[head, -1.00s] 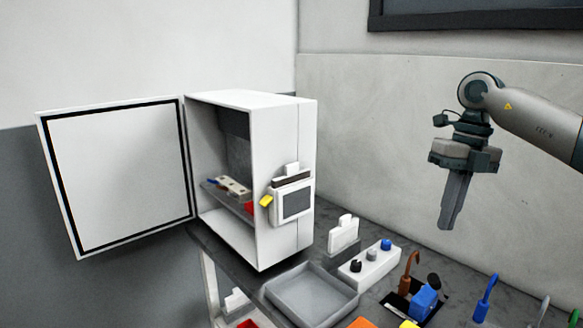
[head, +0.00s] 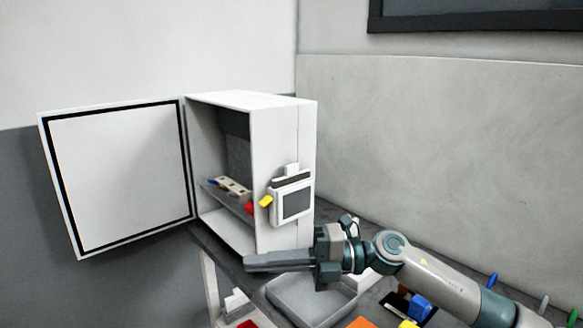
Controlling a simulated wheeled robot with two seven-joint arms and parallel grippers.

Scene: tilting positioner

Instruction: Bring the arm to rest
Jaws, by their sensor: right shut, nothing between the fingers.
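My right gripper (head: 265,262) is low over the table, in front of the white cabinet's lower front corner. Its fingers point left and are shut with nothing between them. The arm comes in from the lower right and lies across the picture above the grey tray. The white cabinet (head: 308,135) stands with its door (head: 118,180) swung wide open to the left. Inside it a tilted shelf (head: 225,198) carries small parts. My left gripper is not in view.
The grey tray (head: 308,300) is partly hidden under my gripper. A blue block (head: 420,307), an orange piece (head: 362,322) and a yellow piece (head: 408,324) sit at the front right. A white bracket (head: 235,303) is left of the tray. The wall space above the arm is clear.

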